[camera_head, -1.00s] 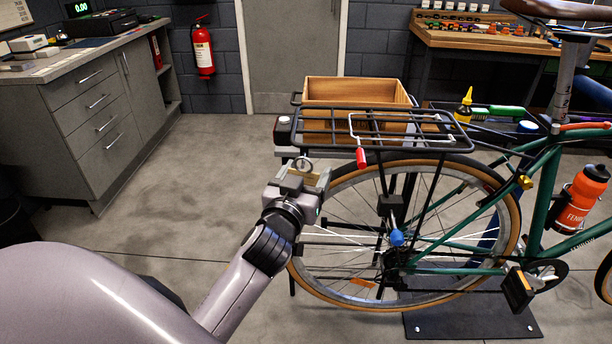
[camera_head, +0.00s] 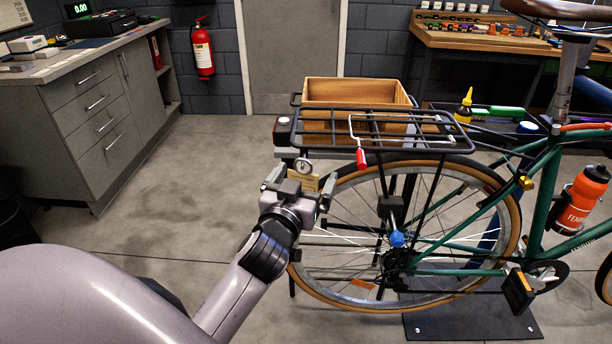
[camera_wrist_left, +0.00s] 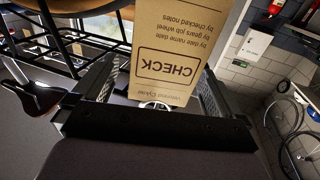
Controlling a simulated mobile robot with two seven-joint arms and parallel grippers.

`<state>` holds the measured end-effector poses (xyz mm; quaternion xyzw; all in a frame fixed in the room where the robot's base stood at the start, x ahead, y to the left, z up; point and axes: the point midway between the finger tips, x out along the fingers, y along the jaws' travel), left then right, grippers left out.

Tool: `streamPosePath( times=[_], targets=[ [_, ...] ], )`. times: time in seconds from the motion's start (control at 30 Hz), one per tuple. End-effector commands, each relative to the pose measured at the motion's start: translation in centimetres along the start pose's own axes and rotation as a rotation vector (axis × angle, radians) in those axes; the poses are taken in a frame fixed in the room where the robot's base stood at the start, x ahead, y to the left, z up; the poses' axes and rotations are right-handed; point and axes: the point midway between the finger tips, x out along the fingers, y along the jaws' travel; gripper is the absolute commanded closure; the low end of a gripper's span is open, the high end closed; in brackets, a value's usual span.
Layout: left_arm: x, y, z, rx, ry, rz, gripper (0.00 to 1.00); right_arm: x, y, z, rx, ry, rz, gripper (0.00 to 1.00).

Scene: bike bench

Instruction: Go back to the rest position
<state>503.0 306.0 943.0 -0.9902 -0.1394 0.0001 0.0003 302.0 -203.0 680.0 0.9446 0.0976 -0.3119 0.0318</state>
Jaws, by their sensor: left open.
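My left gripper (camera_head: 302,180) is open in front of the rear rack (camera_head: 385,125) of the green bicycle (camera_head: 545,185). A tan paper tag (camera_head: 303,180) hangs at the rack's left end, below a small round ring (camera_head: 303,165). In the left wrist view the tag (camera_wrist_left: 172,55) stands between the spread fingers of the gripper (camera_wrist_left: 158,75), with the printed word CHECK upside down. The fingers look apart from the tag. My right gripper is in neither view.
A wooden box (camera_head: 355,92) shows at the rack. A red-handled hook (camera_head: 361,158) hangs on the rack, close to the right of my gripper. The rear wheel (camera_head: 505,240) is just right of my arm. A grey drawer cabinet (camera_head: 95,115) stands left, with clear floor (camera_head: 180,200) between.

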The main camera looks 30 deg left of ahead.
Motion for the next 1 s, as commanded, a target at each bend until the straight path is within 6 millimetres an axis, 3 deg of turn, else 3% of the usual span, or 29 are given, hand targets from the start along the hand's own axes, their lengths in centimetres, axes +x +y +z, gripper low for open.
streamPosePath(
  times=[0.4, 0.77, 0.87, 1.0],
  targets=[
    [-5.4, 0.0, 0.1, -0.002, -0.002, 0.000, 0.01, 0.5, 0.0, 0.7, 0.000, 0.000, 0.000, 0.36],
    [-6.2, 0.1, 0.3, 0.005, -0.010, 0.007, 0.01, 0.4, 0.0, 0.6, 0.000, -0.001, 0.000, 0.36],
    [-6.8, 1.0, 2.6, 0.031, -0.076, 0.055, 0.01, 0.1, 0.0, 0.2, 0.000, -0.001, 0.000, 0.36],
    [-9.8, 3.0, 9.6, 0.095, -0.259, 0.197, 0.01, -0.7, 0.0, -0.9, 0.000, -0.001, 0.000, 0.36]
  ],
)
